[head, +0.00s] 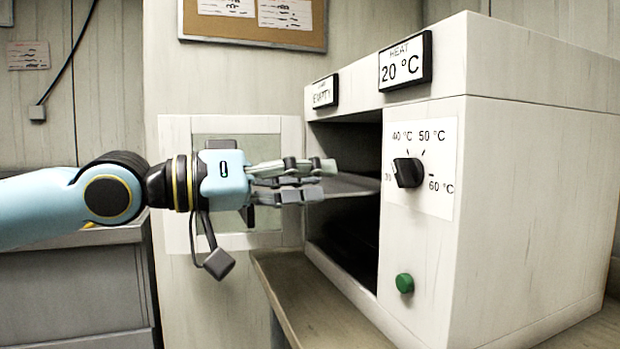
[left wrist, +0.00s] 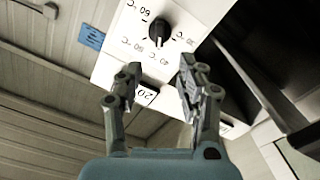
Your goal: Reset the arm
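My left arm comes in from the left, level and stretched toward a white heating cabinet (head: 510,200). My left gripper (head: 325,180) is in front of the cabinet's dark opening, left of the dial panel. In the left wrist view the two fingers of the left gripper (left wrist: 160,68) stand apart with nothing between them. Beyond them show the black dial (left wrist: 159,30) and its white scale plate. I cannot tell whether the fingertips are inside the opening or just in front of it. My right gripper is not in view.
The cabinet has a black dial (head: 408,172), a green button (head: 404,283), a display reading 20 °C (head: 405,62) and one reading EMPTY (head: 325,92). A grey shelf (head: 345,186) is in its opening. A cork board (head: 255,38) hangs behind. A grey counter (head: 75,290) stands left.

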